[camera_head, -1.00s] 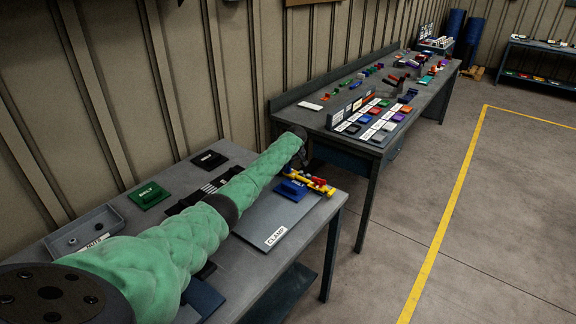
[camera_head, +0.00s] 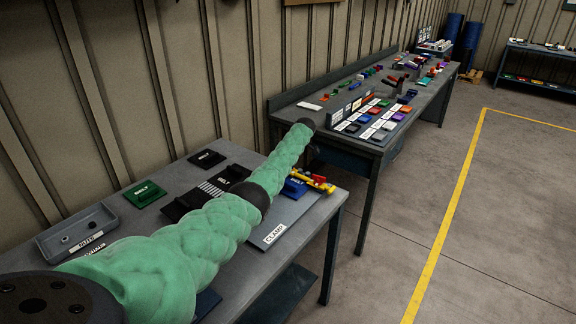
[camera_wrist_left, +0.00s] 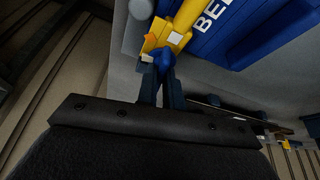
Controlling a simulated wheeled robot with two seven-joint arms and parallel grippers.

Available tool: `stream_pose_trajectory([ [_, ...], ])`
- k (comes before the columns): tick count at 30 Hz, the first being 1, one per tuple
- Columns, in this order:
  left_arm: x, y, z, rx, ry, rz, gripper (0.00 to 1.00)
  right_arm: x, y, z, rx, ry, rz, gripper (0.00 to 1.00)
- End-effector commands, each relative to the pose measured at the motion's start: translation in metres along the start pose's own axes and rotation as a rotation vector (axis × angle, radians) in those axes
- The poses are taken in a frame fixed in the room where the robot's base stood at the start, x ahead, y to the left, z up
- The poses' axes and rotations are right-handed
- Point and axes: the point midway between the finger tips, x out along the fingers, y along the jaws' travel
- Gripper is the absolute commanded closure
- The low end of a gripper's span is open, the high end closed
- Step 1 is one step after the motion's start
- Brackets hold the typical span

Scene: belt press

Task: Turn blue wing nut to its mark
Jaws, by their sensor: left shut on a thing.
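The blue wing nut (camera_wrist_left: 164,60) shows in the left wrist view, at the base of a yellow bar (camera_wrist_left: 190,15). My left gripper (camera_wrist_left: 161,75) is shut on it from below, its two dark fingers on either side. A white patch (camera_wrist_left: 175,38) sits on the yellow part close to the nut, and a small orange piece shows beside it. In the head view my green left arm reaches over the bench to the clamp area. The blue belt block (camera_head: 293,189) and yellow part (camera_head: 328,187) show partly behind the arm. The nut and fingertips cannot be made out there.
The near bench holds a grey nuts tray (camera_head: 78,232), a green belt block (camera_head: 145,194), a black block (camera_head: 207,159) and the plate labelled clamp (camera_head: 272,237). A second bench (camera_head: 400,110) with many coloured parts stands behind. The floor at right is clear.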

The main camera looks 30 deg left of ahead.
Motion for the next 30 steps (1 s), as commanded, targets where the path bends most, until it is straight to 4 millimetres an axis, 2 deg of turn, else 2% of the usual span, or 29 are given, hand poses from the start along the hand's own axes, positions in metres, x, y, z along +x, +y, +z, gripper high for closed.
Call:
stream_pose_trajectory([
  [16, -0.0028, 0.0014, -0.0018, -0.025, 0.002, -0.007, 1.0, -0.0022, 0.0017, -0.0068, 0.001, 0.005, 0.002, 0.64],
  [18, -0.0028, 0.0015, -0.0019, -0.025, 0.002, -0.006, 0.82, -0.0022, 0.0021, -0.0067, 0.0, 0.005, 0.002, 0.64],
  [20, -0.0026, 0.0014, -0.0017, -0.025, 0.001, -0.007, 0.7, -0.0021, 0.0021, -0.0066, 0.0, 0.005, 0.002, 0.64],
  [30, -0.0031, 0.001, -0.0002, -0.024, 0.001, -0.008, 0.7, 0.0001, 0.0011, -0.0044, 0.001, -0.001, 0.001, 0.64],
])
